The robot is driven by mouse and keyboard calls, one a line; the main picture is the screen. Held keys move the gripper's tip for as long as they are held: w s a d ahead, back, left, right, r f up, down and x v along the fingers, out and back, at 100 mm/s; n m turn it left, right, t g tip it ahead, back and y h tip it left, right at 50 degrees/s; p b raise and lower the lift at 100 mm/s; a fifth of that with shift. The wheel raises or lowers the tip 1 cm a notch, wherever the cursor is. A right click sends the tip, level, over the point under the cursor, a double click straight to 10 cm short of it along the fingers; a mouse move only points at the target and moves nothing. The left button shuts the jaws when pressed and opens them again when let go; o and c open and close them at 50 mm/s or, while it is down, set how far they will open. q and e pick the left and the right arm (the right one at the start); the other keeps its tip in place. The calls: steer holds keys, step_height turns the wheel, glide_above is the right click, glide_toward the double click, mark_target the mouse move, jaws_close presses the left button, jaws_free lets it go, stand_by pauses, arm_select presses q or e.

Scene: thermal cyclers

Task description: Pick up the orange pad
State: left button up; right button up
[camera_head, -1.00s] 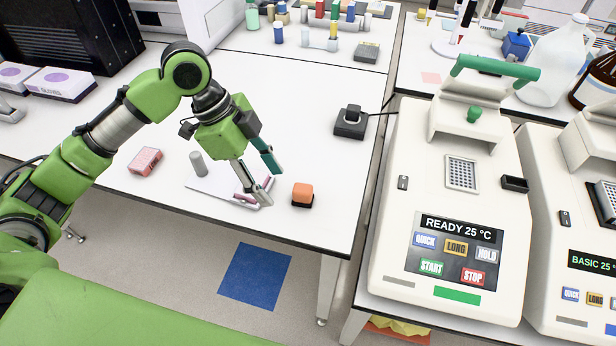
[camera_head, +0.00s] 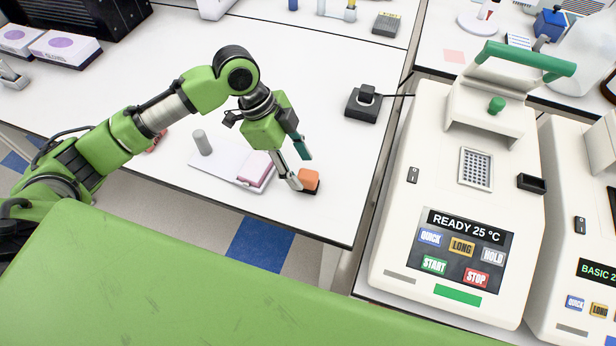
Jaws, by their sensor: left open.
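The orange pad (camera_head: 308,178) sits on a small black base (camera_head: 311,191) near the front right corner of the white table. My left gripper (camera_head: 300,171) is open, with its fingers pointing down at the pad. One metallic fingertip is at the pad's left edge and the teal finger is behind and above it. I cannot tell whether either finger touches the pad. My right gripper is not in view.
A black device (camera_head: 364,103) with a cable stands behind. A thermal cycler (camera_head: 412,215) stands to the right, across a gap.

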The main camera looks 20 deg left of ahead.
mark_target(306, 175)
arm_select(q)
steer(key=x, duration=0.1)
steer(key=p+x, duration=0.1)
steer(key=x, duration=0.1)
steer(key=shift+d+f+p, duration=0.15)
steer(key=shift+d+p, duration=0.15)
steer(key=shift+d+f, duration=0.1)
steer(key=shift+f, duration=0.45)
steer(key=c, duration=1.1)
steer(key=shift+c, duration=0.6)
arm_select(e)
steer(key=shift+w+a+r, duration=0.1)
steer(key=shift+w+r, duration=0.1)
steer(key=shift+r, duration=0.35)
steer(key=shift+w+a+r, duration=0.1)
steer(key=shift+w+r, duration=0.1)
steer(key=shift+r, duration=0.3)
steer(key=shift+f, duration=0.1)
